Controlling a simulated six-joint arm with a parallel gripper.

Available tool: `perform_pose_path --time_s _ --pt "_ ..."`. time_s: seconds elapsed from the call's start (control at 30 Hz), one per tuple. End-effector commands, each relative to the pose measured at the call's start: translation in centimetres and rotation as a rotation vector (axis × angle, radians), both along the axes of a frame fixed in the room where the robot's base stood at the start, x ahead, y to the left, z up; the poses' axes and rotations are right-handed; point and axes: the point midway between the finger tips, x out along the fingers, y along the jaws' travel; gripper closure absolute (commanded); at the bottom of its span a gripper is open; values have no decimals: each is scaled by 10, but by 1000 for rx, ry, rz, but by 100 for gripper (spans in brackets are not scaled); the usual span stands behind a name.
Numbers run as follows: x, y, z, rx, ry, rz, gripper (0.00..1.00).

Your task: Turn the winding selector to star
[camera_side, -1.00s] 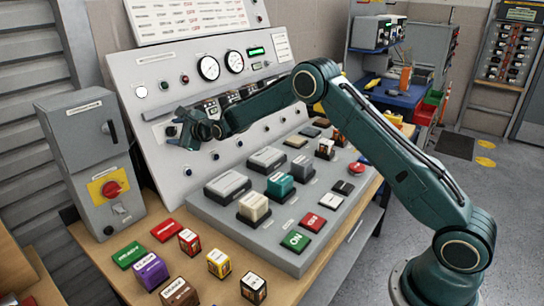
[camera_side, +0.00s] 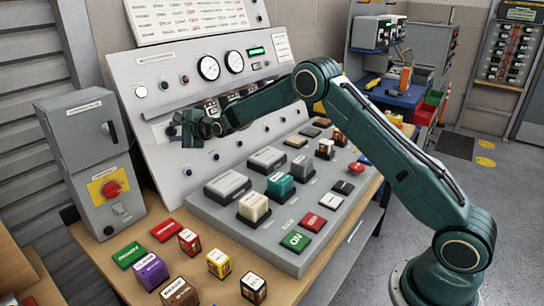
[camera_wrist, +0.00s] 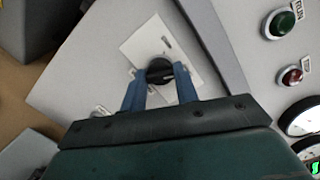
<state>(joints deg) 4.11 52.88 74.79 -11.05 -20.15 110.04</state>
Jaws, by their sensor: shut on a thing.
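The winding selector is a round black knob (camera_wrist: 159,70) on a white plate (camera_wrist: 140,45) on the sloped grey panel, seen in the wrist view. My gripper (camera_wrist: 160,80) is shut on the knob, with one blue finger on each side of it. In the side view my gripper (camera_side: 178,127) is at the left part of the panel and hides most of the knob there. The plate's markings are too small to read, and I cannot tell which position the knob points to.
The grey panel (camera_side: 150,75) carries two round gauges (camera_side: 208,67) and small lamps above my gripper. Several coloured blocks lie on the bench (camera_side: 205,280) and lower console.

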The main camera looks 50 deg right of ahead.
Motion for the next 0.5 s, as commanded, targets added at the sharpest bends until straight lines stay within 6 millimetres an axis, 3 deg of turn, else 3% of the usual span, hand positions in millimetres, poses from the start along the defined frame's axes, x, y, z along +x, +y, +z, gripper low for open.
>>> perform_pose_path --time_s 0.5 --pt "0 -1 1 -455 2 164 93"
